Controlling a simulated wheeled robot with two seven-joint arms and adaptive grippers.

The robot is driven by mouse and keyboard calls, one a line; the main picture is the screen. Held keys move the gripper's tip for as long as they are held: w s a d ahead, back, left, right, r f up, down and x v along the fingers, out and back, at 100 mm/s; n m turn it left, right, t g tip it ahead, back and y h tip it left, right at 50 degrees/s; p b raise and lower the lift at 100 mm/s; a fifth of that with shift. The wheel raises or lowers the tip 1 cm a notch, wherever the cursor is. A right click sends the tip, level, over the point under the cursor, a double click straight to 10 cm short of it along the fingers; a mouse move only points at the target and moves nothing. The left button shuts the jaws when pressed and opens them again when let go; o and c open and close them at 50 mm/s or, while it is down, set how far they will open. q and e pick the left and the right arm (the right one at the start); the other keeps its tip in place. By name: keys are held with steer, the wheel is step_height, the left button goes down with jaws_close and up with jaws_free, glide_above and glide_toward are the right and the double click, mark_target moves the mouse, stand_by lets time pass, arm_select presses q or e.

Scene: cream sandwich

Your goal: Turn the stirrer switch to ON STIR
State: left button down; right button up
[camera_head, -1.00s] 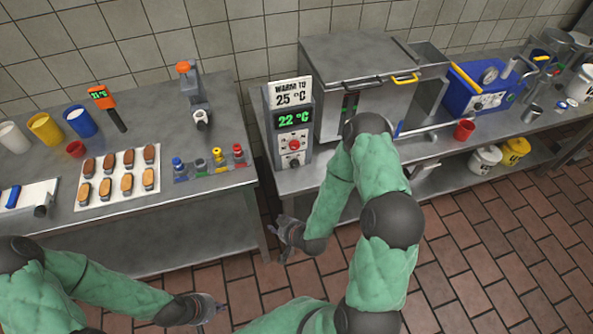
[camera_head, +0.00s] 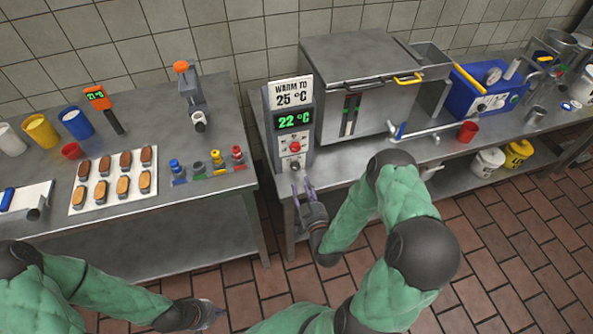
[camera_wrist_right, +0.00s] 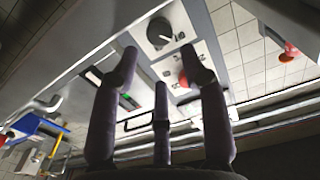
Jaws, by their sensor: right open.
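The grey control box (camera_head: 275,135) stands at the left end of the right counter, with a green 22 °C display (camera_head: 293,119) below a "WARM TO 25 °C" sign. Its front has a red knob (camera_head: 295,146) and a dark round knob (camera_head: 295,165) below. The wrist view shows the dark knob (camera_wrist_right: 158,33) with a white pointer mark and the red knob (camera_wrist_right: 186,77); I cannot read their labels. My right gripper (camera_head: 305,187) is open and empty, just below and in front of the box, apart from the knobs. My left gripper (camera_head: 212,312) hangs low at the bottom; its fingers are unclear.
A steel vat (camera_head: 365,85) with a yellow-marked handle stands right of the box. A horizontal pipe and a red cup (camera_head: 467,131) are further right. A gap separates the counters.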

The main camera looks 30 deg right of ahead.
mark_target(296, 168)
steer(key=b+x, duration=0.1)
steer(key=x, duration=0.7)
steer(key=shift+a, duration=0.1)
steer(key=c, duration=0.9)
